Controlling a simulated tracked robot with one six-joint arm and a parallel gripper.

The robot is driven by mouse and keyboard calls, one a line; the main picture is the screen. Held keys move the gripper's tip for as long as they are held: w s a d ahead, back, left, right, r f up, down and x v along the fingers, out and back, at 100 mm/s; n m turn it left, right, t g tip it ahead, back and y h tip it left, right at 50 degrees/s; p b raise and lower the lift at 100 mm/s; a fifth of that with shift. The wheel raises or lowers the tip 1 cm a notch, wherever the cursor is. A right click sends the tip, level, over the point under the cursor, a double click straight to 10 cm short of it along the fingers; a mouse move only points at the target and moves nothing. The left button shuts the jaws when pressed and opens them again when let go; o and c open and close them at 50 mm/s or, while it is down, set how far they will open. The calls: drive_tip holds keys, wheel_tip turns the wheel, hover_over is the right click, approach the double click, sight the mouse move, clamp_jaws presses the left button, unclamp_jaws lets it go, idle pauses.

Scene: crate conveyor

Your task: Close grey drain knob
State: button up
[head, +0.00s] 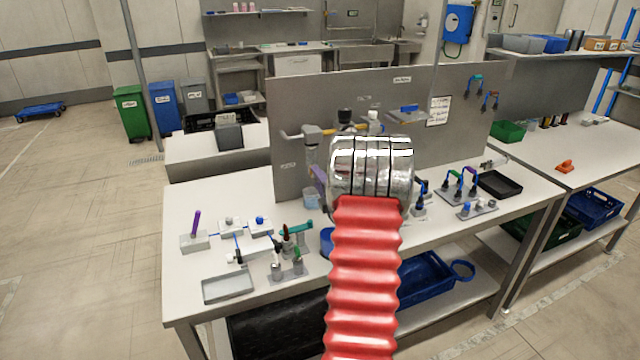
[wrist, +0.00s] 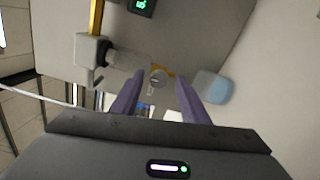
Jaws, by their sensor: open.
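In the wrist view, the grey drain knob (wrist: 158,76) is a small round grey piece with yellow behind it, at the end of a grey pipe fitting (wrist: 122,62) on the upright panel. My gripper (wrist: 161,82) is open, with its purple fingers on either side of the knob in the picture. I cannot tell whether they touch it. In the head view, my arm hides the knob and most of the gripper; one purple finger shows beside the fitting (head: 311,135).
A translucent pale blue cup (head: 311,199) stands below the fitting, close to my right finger in the wrist view (wrist: 213,87). The grey panel (head: 290,100) rises behind. Small fixtures and a grey tray (head: 228,288) occupy the white table's front left.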

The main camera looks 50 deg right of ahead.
drive_tip(key=shift+s, duration=0.1)
drive_tip(key=v, duration=1.3)
drive_tip(key=shift+s+a, duration=0.2)
drive_tip(key=shift+s, duration=0.05)
drive_tip(key=shift+w+f, duration=0.1)
drive_tip(key=w+a+r+m+g+y, duration=0.1)
drive_tip(key=w+a+r+m+g, duration=0.15)
drive_tip(key=a, duration=0.45)
drive_tip(key=w+a+r+m+g+y, duration=0.1)
drive_tip(key=w+a+r+m, duration=0.25)
drive_tip(key=a, duration=0.45)
drive_tip(key=w+a+r+m+g+y, duration=0.1)
drive_tip(key=w+a+r+m, duration=0.15)
drive_tip(key=a, duration=0.45)
drive_tip(key=s+a+m+g+y, duration=0.2)
drive_tip(key=s+a, duration=0.6)
drive_tip(key=a, duration=0.6)
drive_tip(key=s+a+m+g+y, duration=0.3)
drive_tip(key=s+a, duration=0.6)
drive_tip(key=a, duration=0.5)
drive_tip(key=shift+a+f+y, duration=0.2)
drive_tip(key=shift+a+y, duration=0.05)
drive_tip(key=shift+y, duration=0.35)
